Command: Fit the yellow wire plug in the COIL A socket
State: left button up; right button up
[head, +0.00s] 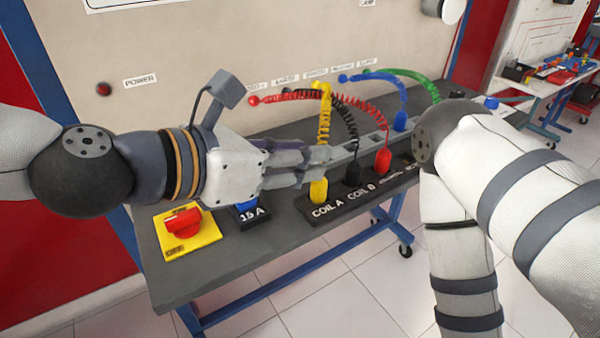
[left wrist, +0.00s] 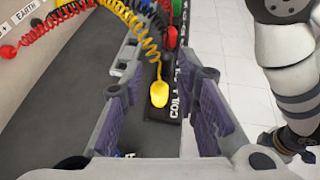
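The yellow plug (head: 319,190) stands upright at the COIL A position of the black socket block (head: 341,205). Its coiled yellow wire (head: 324,125) rises from its top. I cannot tell how deep the plug sits, as its lower end hides the socket. In the left wrist view the yellow plug (left wrist: 159,94) shows between and beyond the finger pads, with the COIL A label beside it. My left gripper (head: 312,164) is open and empty just left of the plug, and its fingers (left wrist: 170,78) show a wide gap. My right gripper is out of view.
A black plug (head: 353,172) and a red plug (head: 383,160) stand farther along the block. Coiled wires hang from the back panel.

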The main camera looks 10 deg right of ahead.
pick_arm(q)
jog(key=shift+r, duration=0.3)
jog(key=o, duration=0.5)
jog(key=shift+o, duration=0.2)
jog(key=shift+a, duration=0.1)
